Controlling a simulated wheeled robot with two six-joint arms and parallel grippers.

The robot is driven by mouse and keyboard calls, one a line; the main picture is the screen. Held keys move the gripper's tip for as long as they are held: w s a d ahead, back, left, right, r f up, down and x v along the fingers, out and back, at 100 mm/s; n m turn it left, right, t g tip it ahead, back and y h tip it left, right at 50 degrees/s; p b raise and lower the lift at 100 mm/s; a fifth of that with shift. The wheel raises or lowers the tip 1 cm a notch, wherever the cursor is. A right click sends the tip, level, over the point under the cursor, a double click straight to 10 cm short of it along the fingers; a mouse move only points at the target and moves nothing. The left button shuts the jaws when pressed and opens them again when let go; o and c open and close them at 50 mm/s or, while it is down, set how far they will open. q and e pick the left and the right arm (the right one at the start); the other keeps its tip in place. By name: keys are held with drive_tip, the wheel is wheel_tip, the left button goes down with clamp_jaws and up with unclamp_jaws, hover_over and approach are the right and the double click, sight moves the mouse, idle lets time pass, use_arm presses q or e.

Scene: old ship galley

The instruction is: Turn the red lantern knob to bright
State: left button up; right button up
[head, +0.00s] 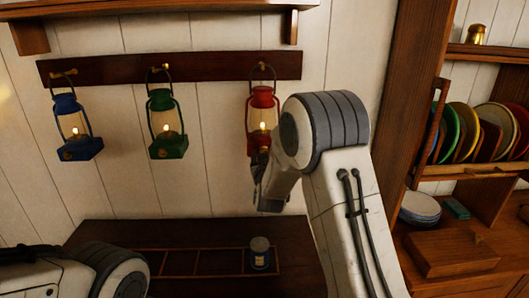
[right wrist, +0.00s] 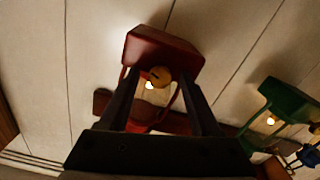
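The red lantern (head: 263,97) hangs from the right peg of a dark wall rail, with its flame lit. My right gripper (head: 260,180) is at the lantern's lower part and, with my arm, hides its base in the head view. In the right wrist view, the red lantern (right wrist: 165,55) appears upside down. Its round brass knob (right wrist: 159,75) has a dark mark on its face. The fingers of my right gripper (right wrist: 159,80) are apart, one on each side of the knob in the picture. I cannot tell whether they touch it. My left gripper is out of view.
A green lantern (head: 166,110) and a blue lantern (head: 68,115) hang lit on the rail (head: 110,66) to the left. A small jar (head: 260,247) stands on the dark surface below. A plate rack (head: 465,172) is at the right.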

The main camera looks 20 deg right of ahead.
clamp_jaws()
drive_tip(key=shift+f+m+b, duration=0.15)
drive_tip(key=shift+m+b, duration=0.15)
drive_tip(key=shift+b, duration=0.45)
drive_tip(key=m+b, duration=2.5)
drive_tip(key=b, duration=0.1)
drive_tip(key=shift+d+b, duration=0.1)
drive_tip(key=shift+b, duration=0.3)
